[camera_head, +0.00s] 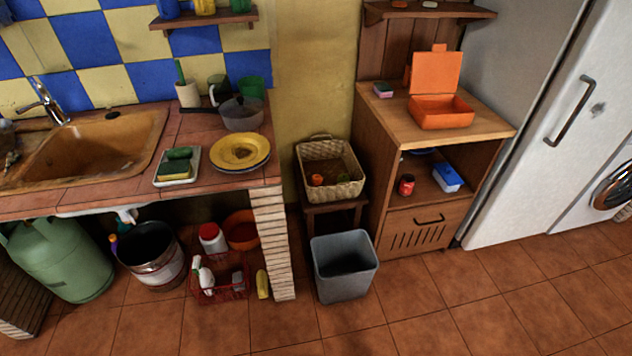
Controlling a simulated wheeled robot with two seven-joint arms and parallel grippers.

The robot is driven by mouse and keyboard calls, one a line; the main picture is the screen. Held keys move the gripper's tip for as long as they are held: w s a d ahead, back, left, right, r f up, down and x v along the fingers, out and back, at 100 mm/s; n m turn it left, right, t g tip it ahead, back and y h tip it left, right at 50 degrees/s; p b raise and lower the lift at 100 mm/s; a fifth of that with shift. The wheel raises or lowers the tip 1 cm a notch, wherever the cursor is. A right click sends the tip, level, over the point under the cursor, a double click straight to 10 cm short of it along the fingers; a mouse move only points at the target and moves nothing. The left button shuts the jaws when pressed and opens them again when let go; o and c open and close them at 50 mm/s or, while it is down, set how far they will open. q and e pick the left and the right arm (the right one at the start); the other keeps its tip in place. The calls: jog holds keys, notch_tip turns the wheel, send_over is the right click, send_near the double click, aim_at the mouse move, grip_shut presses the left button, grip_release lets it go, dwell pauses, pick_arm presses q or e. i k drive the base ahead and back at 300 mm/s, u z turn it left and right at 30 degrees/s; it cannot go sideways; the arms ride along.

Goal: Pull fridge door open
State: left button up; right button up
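The fridge (535,150) is a tall white appliance at the right of the head view, and its top is cut off by the picture edge. Its door looks shut. A dark bar handle (570,111) runs slantwise on the door, with a small grey mark beside it. Nothing touches the handle. Neither of my grippers shows in this view, so I cannot see whether they are open or shut.
A wooden cabinet (393,181) with an open orange box (441,112) stands left of the fridge. A grey bin (343,283) is on the floor before a wicker basket (329,150). A washing machine (605,196) stands right. The tiled floor (480,305) before the fridge is clear.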

aim_at(585, 113)
jog(key=z, duration=1.05)
jog(key=k, duration=0.5)
jog(key=z, duration=0.25)
jog(key=i, duration=0.7)
jog(key=z, duration=0.5)
jog(key=i, duration=0.8)
jog(key=u, duration=1)
jog(key=i, duration=0.65)
jog(key=u, duration=0.7)
